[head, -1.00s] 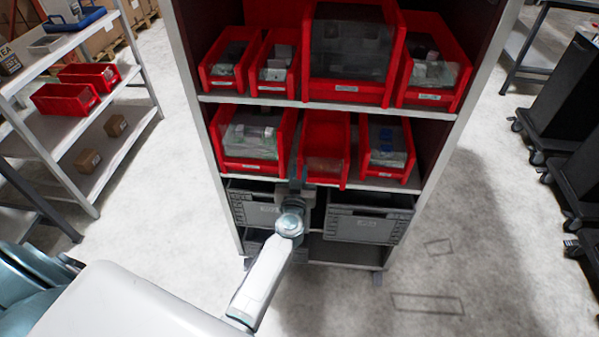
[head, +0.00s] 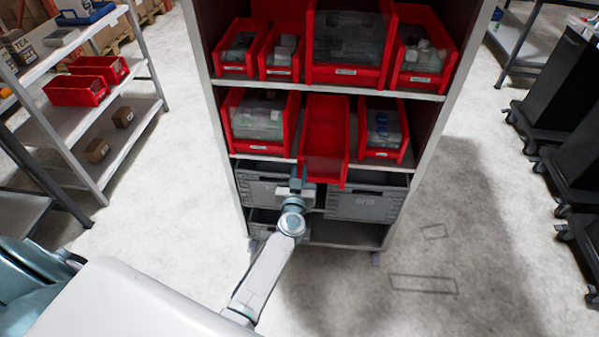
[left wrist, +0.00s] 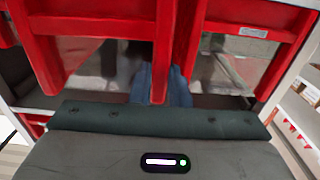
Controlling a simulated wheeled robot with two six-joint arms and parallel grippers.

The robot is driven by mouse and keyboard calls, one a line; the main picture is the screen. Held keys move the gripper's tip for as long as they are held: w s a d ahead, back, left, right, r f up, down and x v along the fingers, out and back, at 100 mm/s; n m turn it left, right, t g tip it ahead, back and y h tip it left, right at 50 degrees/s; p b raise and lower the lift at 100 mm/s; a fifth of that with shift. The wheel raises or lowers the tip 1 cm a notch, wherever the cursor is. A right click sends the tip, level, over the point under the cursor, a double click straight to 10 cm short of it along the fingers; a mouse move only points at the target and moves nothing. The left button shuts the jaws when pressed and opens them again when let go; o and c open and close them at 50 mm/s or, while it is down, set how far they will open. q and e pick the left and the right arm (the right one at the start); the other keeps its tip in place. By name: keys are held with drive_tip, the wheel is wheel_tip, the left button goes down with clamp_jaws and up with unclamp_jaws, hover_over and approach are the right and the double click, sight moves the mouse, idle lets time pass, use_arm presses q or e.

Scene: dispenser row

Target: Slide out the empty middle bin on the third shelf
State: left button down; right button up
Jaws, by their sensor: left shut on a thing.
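The middle bin (head: 325,132) on the third shelf is red and looks empty. Its front sticks out past the shelf edge, further than the bins beside it. My left gripper (head: 299,176) is at the lower left of its front and is shut on it. The exact contact is hidden by the gripper. My right gripper is not in view.
A filled red bin (head: 258,122) stands left of the middle bin, and a narrower one (head: 382,128) with blue items stands right. Grey crates (head: 365,204) sit on the shelf below. More red bins fill the shelf above. The floor (head: 480,230) to the right is clear.

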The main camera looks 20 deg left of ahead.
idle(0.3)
use_arm(q)
drive_tip(key=c, duration=1.3)
unclamp_jaws()
drive_tip(key=v, duration=1)
drive_tip(key=shift+s, duration=0.35)
drive_tip(key=shift+d, duration=0.1)
